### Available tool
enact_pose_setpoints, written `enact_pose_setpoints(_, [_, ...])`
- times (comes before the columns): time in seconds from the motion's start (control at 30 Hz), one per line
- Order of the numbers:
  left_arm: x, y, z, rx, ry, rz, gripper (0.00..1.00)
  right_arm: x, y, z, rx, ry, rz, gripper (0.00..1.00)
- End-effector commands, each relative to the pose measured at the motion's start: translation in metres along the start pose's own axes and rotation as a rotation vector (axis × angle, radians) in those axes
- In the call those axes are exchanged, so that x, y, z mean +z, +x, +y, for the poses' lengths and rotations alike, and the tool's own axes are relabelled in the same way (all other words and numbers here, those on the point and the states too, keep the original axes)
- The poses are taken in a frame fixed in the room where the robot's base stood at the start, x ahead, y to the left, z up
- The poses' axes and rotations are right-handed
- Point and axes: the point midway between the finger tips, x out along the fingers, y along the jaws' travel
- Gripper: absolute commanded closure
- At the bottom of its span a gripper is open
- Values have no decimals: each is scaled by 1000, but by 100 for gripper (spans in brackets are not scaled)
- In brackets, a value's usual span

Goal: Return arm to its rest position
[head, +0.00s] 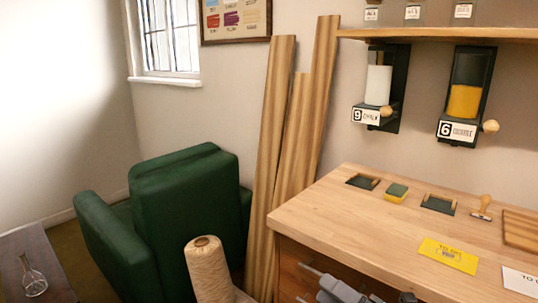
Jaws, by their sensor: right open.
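Part of my right arm and its right gripper (374,297) shows at the bottom edge, in front of the drawer front of the wooden table (350,215). Most of it is cut off by the frame. The gripper is open, and I see nothing held in it. My left arm and left gripper are out of view.
On the table are a green-and-yellow sponge (396,193), a wooden stamp (482,207), a yellow card (448,255) and a white card (521,280). Dispensers with white (378,85) and yellow (464,102) pigment hang above. A green armchair (185,210) and twine spool (208,268) stand left.

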Motion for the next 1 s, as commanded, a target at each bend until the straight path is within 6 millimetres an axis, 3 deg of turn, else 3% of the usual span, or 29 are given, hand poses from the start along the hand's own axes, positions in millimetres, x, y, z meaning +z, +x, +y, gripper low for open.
enact_pose_setpoints(0.03, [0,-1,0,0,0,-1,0,-6,-12,-13,-20,205,-113,43])
enact_pose_setpoints(0.17, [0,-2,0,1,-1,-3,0,-18,-54,-56,-86,741,-425,43])
enact_pose_setpoints(0.3, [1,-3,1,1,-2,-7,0,-55,-112,-106,-162,1259,-746,43])
enact_pose_setpoints(0.4, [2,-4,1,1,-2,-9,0,-86,-147,-129,-204,1531,-930,43])
enact_pose_setpoints(0.6, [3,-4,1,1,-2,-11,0,-122,-180,-145,-241,1777,-1106,43])
enact_pose_setpoints(0.83, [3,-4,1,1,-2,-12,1,-125,-182,-146,-245,1796,-1120,44])
enact_pose_setpoints(1.0, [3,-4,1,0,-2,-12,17,-124,-182,-146,-245,1794,-1118,57])
